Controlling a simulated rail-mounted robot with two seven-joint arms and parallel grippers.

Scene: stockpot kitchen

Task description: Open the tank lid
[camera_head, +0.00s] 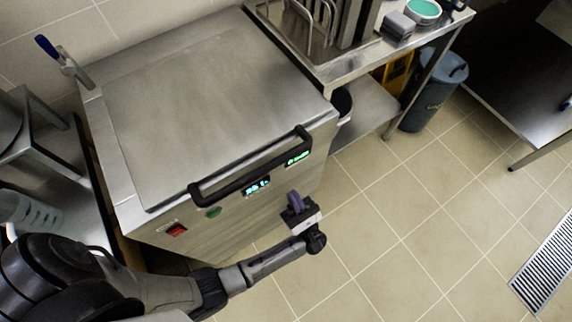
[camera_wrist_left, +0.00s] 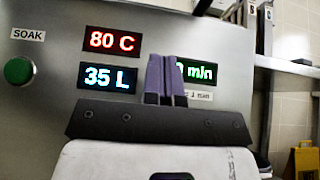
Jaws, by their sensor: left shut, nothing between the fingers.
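The tank is a large steel box with a flat steel lid (camera_head: 200,95), which lies closed on top. A black bar handle (camera_head: 240,172) runs along the lid's front edge. The tank's front panel (camera_wrist_left: 50,100) carries a green button and lit displays reading 80 C and 35 L. My left gripper (camera_head: 294,199) is in front of the panel, below the handle's right part and apart from it. Its purple fingers (camera_wrist_left: 166,78) are shut and empty, and cover part of the green display in the left wrist view. My right gripper is not in view.
A steel table (camera_head: 350,65) with racks and small containers stands behind right of the tank. A grey bin (camera_head: 436,88) and yellow sign (camera_head: 398,72) are near it. A tap with a blue lever (camera_head: 47,46) rises at the tank's left back.

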